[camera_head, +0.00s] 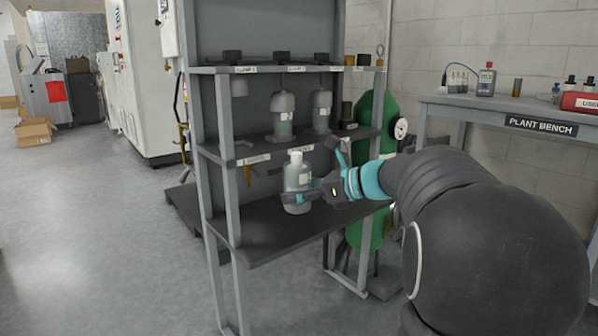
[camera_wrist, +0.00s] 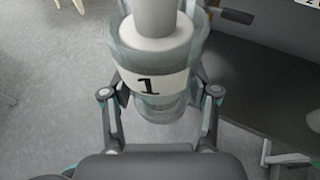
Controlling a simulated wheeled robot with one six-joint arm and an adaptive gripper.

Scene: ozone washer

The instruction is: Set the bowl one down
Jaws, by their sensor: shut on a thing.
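Bowl one (camera_head: 297,178) is a clear, grey-tinted bowl with a pale top. In the wrist view the bowl (camera_wrist: 150,85) shows a white label with a black "1". My gripper (camera_head: 318,190) reaches in from the right and is shut around its sides; its fingers (camera_wrist: 160,95) flank the bowl in the wrist view. The bowl is upright, over the dark lower shelf (camera_head: 270,235) of the grey rack. I cannot tell whether its base touches the shelf.
Two similar bowls (camera_head: 284,115) (camera_head: 322,110) hang under heads on the rack above. A green cylinder (camera_head: 372,140) with a gauge stands behind my arm. The plant bench (camera_head: 540,124) is at right. The lower shelf is otherwise bare.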

